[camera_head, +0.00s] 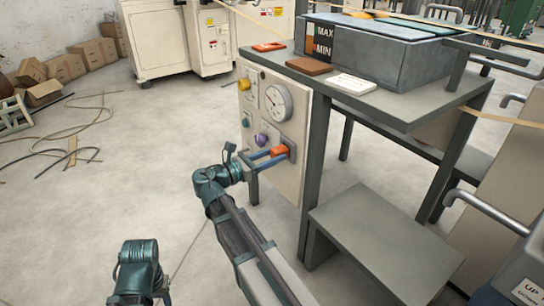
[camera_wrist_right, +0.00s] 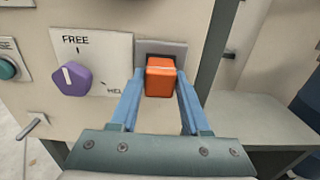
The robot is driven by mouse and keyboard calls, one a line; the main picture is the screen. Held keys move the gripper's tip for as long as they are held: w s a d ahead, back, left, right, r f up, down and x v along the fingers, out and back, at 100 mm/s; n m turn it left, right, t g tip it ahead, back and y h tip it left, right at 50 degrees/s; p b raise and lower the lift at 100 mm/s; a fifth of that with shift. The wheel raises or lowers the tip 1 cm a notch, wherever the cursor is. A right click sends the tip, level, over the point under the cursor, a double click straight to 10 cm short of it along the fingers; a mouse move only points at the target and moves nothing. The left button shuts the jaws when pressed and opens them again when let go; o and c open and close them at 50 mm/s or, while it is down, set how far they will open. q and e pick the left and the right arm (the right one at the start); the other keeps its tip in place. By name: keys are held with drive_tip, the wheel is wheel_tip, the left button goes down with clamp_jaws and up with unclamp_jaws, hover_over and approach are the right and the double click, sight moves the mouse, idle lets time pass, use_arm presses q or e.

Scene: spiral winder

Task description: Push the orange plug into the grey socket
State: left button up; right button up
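The orange plug (camera_head: 279,150) is at the front panel of the bench, at the grey socket (camera_head: 288,143). In the right wrist view the plug (camera_wrist_right: 160,77) stands out in front of the grey socket plate (camera_wrist_right: 176,46), with a dark strip of its opening above the plug. How deep the plug sits is hidden behind its own body. My right gripper (camera_head: 270,157) has its two blue fingers on either side of the plug, and they appear closed against its sides. Of my left arm only teal joints show at the bottom left; its gripper is out of view.
A grey bench leg (camera_head: 315,165) stands close on the right. A low grey step (camera_head: 385,245) is below right.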

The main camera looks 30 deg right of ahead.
drive_tip(key=o, duration=0.4)
drive_tip(key=s+a, duration=0.1)
drive_tip(key=a, duration=1.2)
drive_tip(key=shift+a, duration=0.4)
drive_tip(key=shift+f, duration=0.1)
